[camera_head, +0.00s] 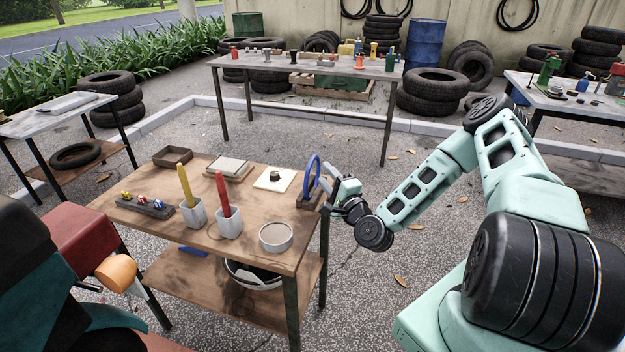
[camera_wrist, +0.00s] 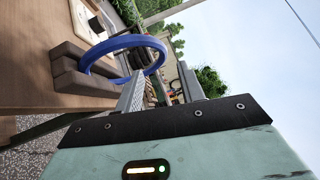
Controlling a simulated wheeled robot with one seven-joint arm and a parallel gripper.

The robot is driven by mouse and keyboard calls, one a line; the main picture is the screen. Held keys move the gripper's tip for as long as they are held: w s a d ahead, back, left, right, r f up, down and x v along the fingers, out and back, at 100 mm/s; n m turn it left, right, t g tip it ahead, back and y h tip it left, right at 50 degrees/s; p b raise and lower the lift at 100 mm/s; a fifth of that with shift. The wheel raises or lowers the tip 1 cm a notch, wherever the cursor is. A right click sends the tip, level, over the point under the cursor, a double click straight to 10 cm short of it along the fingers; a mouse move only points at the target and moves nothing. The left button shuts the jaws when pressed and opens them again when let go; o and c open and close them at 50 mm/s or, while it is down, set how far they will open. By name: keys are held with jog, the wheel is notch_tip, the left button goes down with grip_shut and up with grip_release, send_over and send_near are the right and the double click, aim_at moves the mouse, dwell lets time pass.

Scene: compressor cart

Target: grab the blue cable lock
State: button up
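The blue cable lock (camera_head: 312,176) is a ring standing upright in a brown slotted block (camera_head: 310,198) at the right end of the wooden cart top. It also shows in the wrist view (camera_wrist: 128,40), its lower part set in the block (camera_wrist: 78,72). My gripper (camera_head: 335,182) is just right of the ring, level with it. In the wrist view my gripper (camera_wrist: 160,88) has its two fingers apart with nothing held between them. The ring's near side appears just beyond the left finger; I cannot tell whether they touch.
The wooden cart (camera_head: 190,232) also holds two cups with a yellow (camera_head: 186,186) and a red handle (camera_head: 223,194), a round tin (camera_head: 276,236), a white square plate (camera_head: 275,179) and a brown tray (camera_head: 172,156). Open ground lies right of the cart.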

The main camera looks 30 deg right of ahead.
aim_at(313, 157)
jog(key=w, duration=0.2)
jog(key=w+r+p, duration=0.1)
jog(key=w, duration=0.2)
jog(key=w+p, duration=0.1)
jog(key=w, duration=0.2)
jog(key=shift+d+r, duration=0.25)
jog(key=shift+d, duration=0.05)
jog(key=shift+s, duration=0.1)
grip_shut()
dwell(1.0)
